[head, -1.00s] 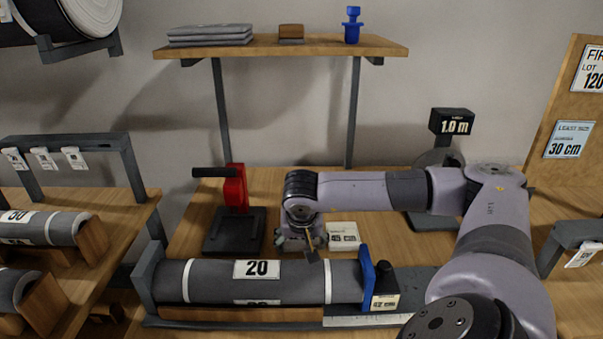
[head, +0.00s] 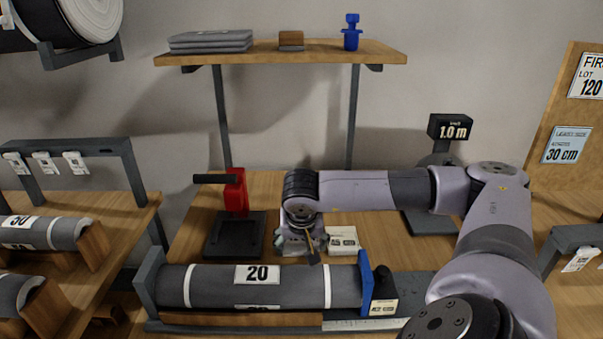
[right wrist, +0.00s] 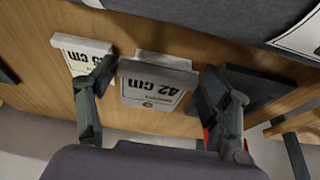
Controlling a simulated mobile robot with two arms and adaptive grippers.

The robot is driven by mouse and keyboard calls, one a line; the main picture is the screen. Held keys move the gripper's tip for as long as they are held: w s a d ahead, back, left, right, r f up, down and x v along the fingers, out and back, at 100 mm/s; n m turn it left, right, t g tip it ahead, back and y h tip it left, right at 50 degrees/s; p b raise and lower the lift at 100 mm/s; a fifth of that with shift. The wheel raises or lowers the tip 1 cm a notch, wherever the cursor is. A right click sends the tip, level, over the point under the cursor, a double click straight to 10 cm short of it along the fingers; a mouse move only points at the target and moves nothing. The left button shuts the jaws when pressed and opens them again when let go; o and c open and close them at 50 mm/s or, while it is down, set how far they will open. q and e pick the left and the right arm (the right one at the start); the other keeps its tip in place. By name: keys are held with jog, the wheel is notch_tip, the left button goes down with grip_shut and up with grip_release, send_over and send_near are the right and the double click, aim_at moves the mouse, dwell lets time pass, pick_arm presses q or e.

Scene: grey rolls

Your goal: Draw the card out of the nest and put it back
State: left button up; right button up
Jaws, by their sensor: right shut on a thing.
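My right gripper (head: 302,247) points down over the bench, behind the grey roll. In the right wrist view its two fingers (right wrist: 159,76) are shut on the sides of a pale card (right wrist: 152,90) marked 42 cm, which reads upside down there. In the head view my gripper mostly hides this card. I cannot make out the nest clearly, nor whether the card is still seated in it. A second white labelled piece (right wrist: 80,52) lies beside the left finger; it also shows in the head view (head: 343,240). My left gripper is not in view.
The grey roll (head: 210,286) marked 20 lies in a cradle in front, with a blue end plate (head: 366,281) and a dark knob block (head: 383,290) at its right. A 1.0 m sign (head: 450,127) stands behind my arm.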

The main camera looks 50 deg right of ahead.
jog(key=shift+r+p, duration=0.8)
jog(key=shift+r, duration=0.55)
